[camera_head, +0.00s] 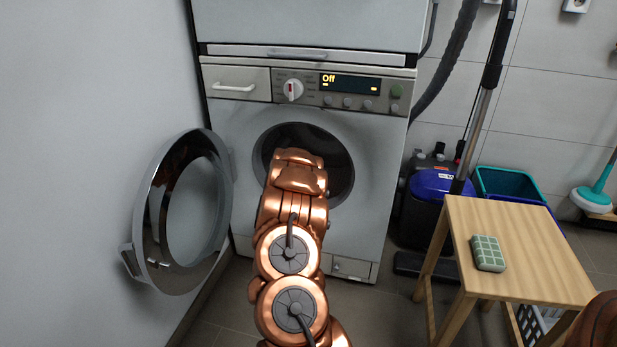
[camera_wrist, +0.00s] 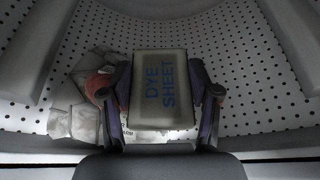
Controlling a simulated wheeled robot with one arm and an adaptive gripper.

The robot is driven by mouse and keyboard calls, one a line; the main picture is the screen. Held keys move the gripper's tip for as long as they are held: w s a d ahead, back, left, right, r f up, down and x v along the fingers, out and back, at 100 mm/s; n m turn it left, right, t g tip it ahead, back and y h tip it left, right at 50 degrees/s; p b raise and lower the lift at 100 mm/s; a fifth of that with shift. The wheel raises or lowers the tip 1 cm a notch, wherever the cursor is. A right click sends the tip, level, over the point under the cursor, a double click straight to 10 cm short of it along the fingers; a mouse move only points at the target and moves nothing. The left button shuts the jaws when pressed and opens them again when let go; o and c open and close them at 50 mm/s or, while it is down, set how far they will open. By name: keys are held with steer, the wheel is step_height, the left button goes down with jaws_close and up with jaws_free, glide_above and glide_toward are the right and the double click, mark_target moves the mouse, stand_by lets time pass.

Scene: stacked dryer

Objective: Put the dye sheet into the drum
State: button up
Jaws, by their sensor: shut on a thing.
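The dye sheet (camera_wrist: 160,88) is a pale flat rectangle with blue lettering, seen in the wrist view. My gripper (camera_wrist: 160,95) is shut on it, with one finger at each side edge. The perforated drum wall (camera_wrist: 250,60) surrounds them, so the gripper and sheet are inside the drum. In the head view my arm reaches into the round drum opening (camera_head: 338,160) of the lower machine, and the gripper is hidden there. Whitish and reddish cloth (camera_wrist: 75,110) lies in the drum behind and left of the sheet.
The round door (camera_head: 150,215) stands open to the left, near the left wall. A wooden stool (camera_head: 530,245) with a green checked box (camera_head: 487,253) stands at the right. Behind it are a vacuum cleaner (camera_head: 435,190) and a teal basket (camera_head: 510,184).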

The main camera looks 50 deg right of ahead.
steer(key=shift+f+b, duration=0.65)
steer(key=shift+b, duration=0.35)
steer(key=o, duration=0.7)
steer(key=shift+o, duration=0.2)
steer(key=shift+r+p, duration=0.8)
steer(key=shift+p, duration=0.4)
steer(key=p+v, duration=0.2)
steer(key=v, duration=1)
steer(key=shift+f, duration=0.2)
